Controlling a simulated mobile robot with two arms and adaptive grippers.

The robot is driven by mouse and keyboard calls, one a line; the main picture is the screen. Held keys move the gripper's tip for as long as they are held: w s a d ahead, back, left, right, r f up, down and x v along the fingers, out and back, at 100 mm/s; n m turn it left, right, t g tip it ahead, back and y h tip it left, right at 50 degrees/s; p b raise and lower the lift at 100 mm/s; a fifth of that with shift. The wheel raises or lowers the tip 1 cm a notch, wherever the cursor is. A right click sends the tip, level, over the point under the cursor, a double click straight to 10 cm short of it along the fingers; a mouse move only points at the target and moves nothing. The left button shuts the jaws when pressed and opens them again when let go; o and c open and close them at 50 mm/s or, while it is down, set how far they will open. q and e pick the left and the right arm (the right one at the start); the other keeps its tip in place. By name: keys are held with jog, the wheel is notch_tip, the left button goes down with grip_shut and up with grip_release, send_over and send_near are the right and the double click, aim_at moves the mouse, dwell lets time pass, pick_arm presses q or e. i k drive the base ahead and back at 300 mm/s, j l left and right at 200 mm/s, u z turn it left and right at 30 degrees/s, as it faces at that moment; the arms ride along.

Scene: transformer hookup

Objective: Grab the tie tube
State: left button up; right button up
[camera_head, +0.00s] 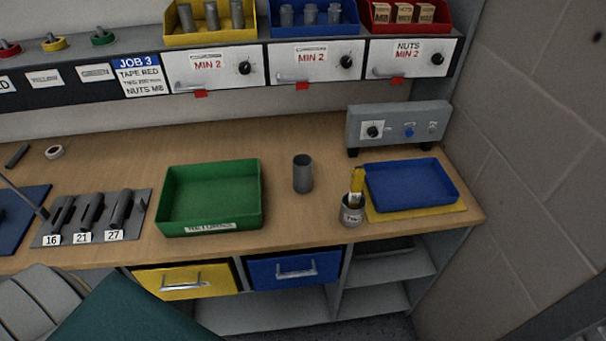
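A small grey tube (352,214) with a white label stands upright near the bench's front edge, right of centre. The label looks like it reads "TIES", but it is small and blurred. A yellow item (357,181) sticks up out of its top. A plain grey cylinder (303,174) stands upright to its left and a little farther back, apart from it. Neither of my grippers shows in the head view, and nothing is seen holding the tube.
A blue tray (412,186) on a yellow mat (424,214) is close to the tube's right. A green tray (211,196) labelled "RETURNS" is left of the cylinder. A grey control box (398,125) stands behind. Bare wood lies between the green tray and the tube.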

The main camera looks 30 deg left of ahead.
aim_at(302, 163)
jog(key=k+u, duration=0.15)
jog(key=u, duration=0.2)
jog(key=k+j+u, duration=0.15)
jog(key=u, duration=0.2)
jog(key=k+j+u, duration=0.15)
jog(key=u, duration=0.2)
